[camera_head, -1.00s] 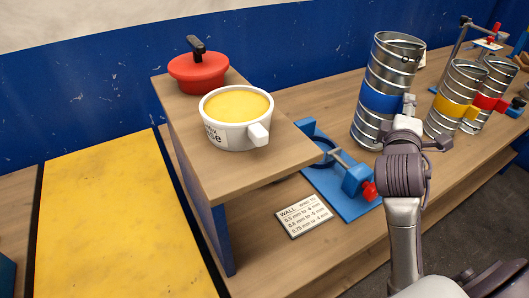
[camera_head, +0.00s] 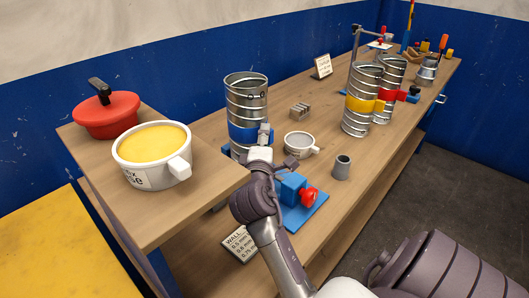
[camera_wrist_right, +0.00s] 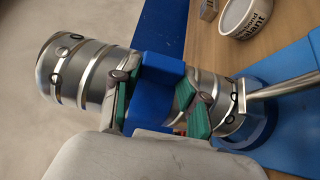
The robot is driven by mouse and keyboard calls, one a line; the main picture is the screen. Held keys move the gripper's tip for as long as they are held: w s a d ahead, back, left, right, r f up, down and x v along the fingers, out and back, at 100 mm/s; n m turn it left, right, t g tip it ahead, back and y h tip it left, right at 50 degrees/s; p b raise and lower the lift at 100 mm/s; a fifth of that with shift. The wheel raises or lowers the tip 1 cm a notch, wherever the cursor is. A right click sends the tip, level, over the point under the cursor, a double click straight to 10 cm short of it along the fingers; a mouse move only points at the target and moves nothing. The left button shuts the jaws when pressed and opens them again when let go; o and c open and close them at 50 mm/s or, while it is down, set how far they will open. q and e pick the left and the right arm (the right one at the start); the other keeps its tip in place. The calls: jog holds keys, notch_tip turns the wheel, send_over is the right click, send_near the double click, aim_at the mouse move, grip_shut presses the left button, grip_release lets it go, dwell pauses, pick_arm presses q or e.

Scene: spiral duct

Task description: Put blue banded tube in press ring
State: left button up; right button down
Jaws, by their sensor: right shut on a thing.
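The blue banded tube (camera_head: 247,101) is a ribbed metal cylinder with a blue band, standing roughly upright at the press in the head view. My right gripper (camera_head: 264,136) is shut on it at the band; the wrist view shows green-padded fingers (camera_wrist_right: 160,95) on either side of the band. The press (camera_head: 312,213) has a blue base and red knob. In the wrist view its blue press ring (camera_wrist_right: 266,128) shows around the tube's lower end. I cannot tell how deep the tube sits. The head view hides that end. My left gripper is not in view.
A raised shelf with a red lidded pot (camera_head: 107,115) and a white pot of yellow stuff (camera_head: 151,150) stands left of the press. A bowl (camera_head: 300,145), a small grey cup (camera_head: 342,167) and yellow (camera_head: 360,118) and red banded tubes (camera_head: 386,72) stand to the right.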

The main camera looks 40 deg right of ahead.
jog(key=shift+f, duration=1.85)
jog(key=shift+f+b, duration=0.2)
jog(key=shift+b, duration=0.1)
jog(key=c, duration=0.6)
grip_release()
jog(key=shift+r, duration=0.15)
